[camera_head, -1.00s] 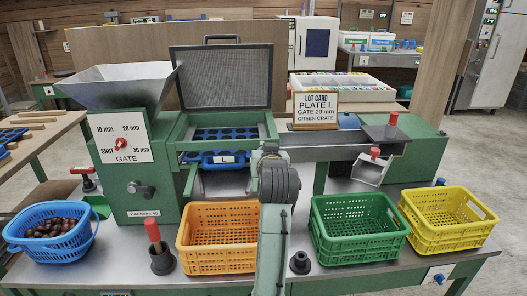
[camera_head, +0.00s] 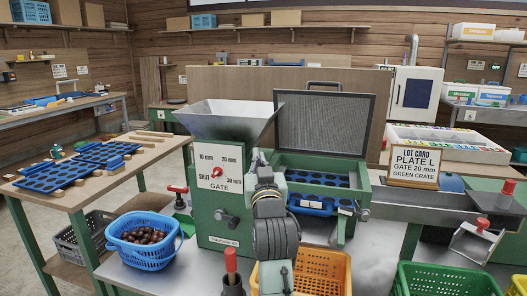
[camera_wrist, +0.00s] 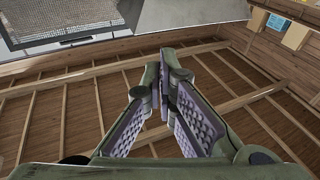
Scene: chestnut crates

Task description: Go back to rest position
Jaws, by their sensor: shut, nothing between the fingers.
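My gripper (camera_wrist: 168,85) shows in the wrist view with its two ribbed fingers closed together and nothing between them. Behind the fingers are wooden beams and planks, with part of the mesh lid at the upper left. In the head view my arm rises at the front centre, in front of the green machine (camera_head: 238,235). Its links hide part of the machine, and the fingers cannot be made out there. The arm's end is apart from the crates.
A blue basket of chestnuts (camera_head: 120,252) stands left of the machine. An orange crate (camera_head: 335,268), a green crate (camera_head: 440,283) and a yellow crate (camera_head: 519,284) stand along the front. A lot card (camera_head: 415,165) reads PLATE L, GATE 20 mm, GREEN CRATE. The mesh lid (camera_head: 325,122) stands open.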

